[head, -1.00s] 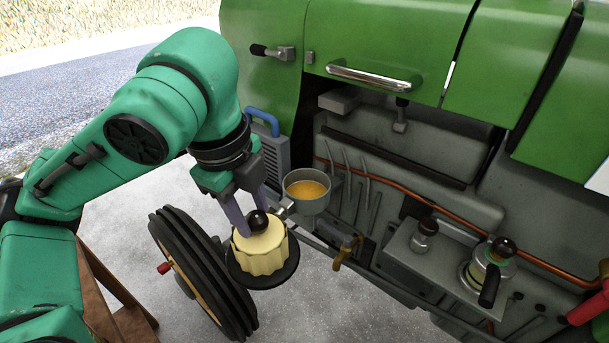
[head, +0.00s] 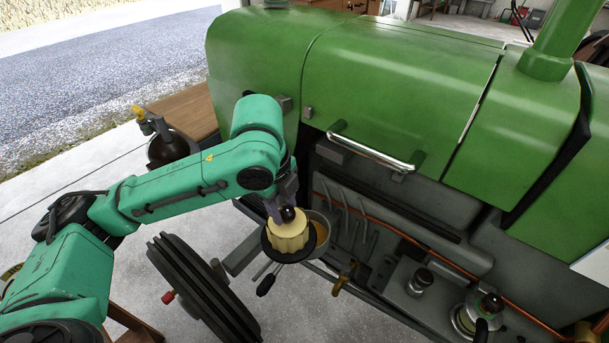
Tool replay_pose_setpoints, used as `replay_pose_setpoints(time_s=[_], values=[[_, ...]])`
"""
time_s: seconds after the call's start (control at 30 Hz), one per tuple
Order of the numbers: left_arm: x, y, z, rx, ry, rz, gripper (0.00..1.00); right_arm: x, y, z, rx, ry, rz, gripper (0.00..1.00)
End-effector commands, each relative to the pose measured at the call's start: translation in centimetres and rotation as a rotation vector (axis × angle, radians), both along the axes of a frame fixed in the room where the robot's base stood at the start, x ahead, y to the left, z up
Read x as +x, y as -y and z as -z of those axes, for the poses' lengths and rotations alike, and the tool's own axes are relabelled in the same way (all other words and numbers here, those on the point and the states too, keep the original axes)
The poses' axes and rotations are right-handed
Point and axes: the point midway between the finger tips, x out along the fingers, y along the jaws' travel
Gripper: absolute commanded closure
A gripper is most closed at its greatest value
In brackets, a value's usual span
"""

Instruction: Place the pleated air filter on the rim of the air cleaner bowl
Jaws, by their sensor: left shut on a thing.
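The pleated air filter (head: 288,238) is cream, with a dark knob on top and a wide dark disc below it. My left gripper (head: 284,212) is shut on its knob and holds it roughly upright in the air beside the tractor. The air cleaner bowl (head: 325,226) is a grey round cup with amber liquid, fixed to the tractor's side. The filter overlaps the bowl's left part in the head view and hides it. I cannot tell whether the filter touches the rim. My right gripper is not in view.
The green hood (head: 390,85) with a chrome handle (head: 370,148) rises behind the bowl. A black wheel (head: 200,290) stands below left. A brass tap (head: 344,278) and a small metal jar (head: 419,282) are to the right. A wooden bench (head: 190,110) stands behind my left arm.

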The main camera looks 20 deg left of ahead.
Motion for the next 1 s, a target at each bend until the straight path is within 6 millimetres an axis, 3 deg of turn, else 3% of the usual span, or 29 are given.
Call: replay_pose_setpoints(time_s=[0.1, 0.23, 0.5, 0.77, 0.8, 0.83, 0.87, 1.0], values=[[3.6, 1.7, 0.0, -0.002, -0.001, 0.003, 1.0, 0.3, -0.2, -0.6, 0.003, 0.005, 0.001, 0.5], [5.9, 2.5, 0.3, -0.001, 0.0, 0.002, 1.0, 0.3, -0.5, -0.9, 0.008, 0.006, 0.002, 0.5], [6.3, 2.6, 3.8, 0.001, -0.001, 0.003, 1.0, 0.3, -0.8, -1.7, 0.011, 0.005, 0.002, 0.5], [6.3, 2.6, 4.1, 0.0, 0.0, 0.003, 1.0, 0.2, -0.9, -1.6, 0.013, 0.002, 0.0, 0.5], [6.2, 2.6, 4.1, 0.001, -0.001, 0.003, 0.44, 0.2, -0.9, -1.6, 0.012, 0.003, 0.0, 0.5], [6.2, 2.6, 4.1, 0.001, -0.001, 0.003, 0.32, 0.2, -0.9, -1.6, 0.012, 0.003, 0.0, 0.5], [6.2, 2.6, 4.1, 0.001, -0.001, 0.003, 0.25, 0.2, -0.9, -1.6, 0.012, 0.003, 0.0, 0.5], [6.2, 2.6, 4.1, 0.001, -0.001, 0.003, 0.25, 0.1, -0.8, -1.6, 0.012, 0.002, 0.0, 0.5]])
